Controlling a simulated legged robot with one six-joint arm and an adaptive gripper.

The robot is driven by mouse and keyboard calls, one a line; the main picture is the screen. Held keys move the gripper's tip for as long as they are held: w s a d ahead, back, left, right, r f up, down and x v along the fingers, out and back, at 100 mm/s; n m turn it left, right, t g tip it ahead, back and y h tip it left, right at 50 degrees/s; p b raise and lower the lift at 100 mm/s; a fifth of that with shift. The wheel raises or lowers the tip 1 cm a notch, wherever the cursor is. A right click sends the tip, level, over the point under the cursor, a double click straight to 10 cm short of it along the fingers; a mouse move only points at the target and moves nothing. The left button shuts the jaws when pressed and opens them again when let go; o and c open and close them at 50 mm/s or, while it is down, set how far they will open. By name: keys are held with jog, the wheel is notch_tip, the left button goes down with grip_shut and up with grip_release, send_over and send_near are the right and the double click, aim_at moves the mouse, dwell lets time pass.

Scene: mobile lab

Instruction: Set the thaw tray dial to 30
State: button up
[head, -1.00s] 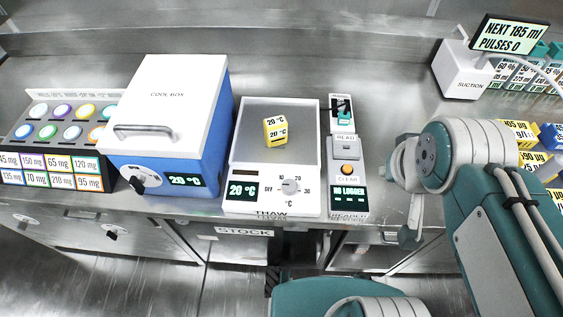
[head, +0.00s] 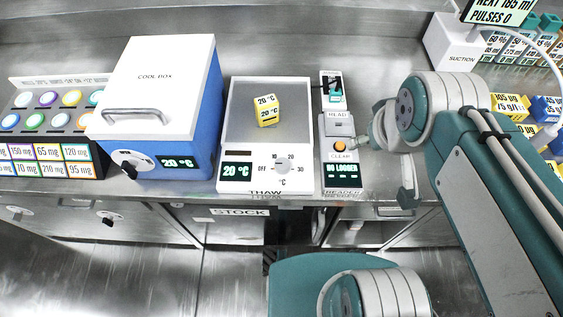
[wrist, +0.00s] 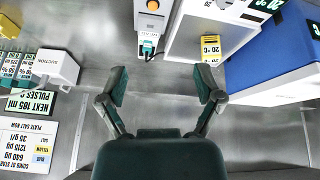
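The white thaw tray (head: 228,135) stands on the bench with a grey plate. Its round dial (head: 282,165) is on the front panel, with marks OFF, 10, 20 and 30 around it; I cannot read its pointer surely. The tray's display (head: 236,171) reads 20 °C. A yellow 20 °C block (head: 266,110) sits on the plate, and it also shows in the wrist view (wrist: 211,48). In the wrist view my gripper (wrist: 164,86) is open and empty, its fingers spread over bare bench, apart from the tray.
The blue and white cool box (head: 160,85) stands left of the tray. The reader (head: 338,125), showing NO LOGGER, stands close on its right. The suction unit (head: 452,45) is at the back right, and a rack of coloured-topped vials (head: 50,125) is at the far left.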

jog(key=w+a+f+n+g, duration=0.3)
jog(key=w+a+f+n, duration=0.35)
jog(key=n, duration=0.75)
jog(key=n+g, duration=0.2)
jog(key=n, duration=1.1)
send_over(282, 164)
notch_tip(282, 164, down, 7)
notch_tip(282, 164, down, 11)
jog(key=shift+a+r, duration=0.1)
jog(key=shift+c, duration=0.3)
jog(key=c, duration=1.1)
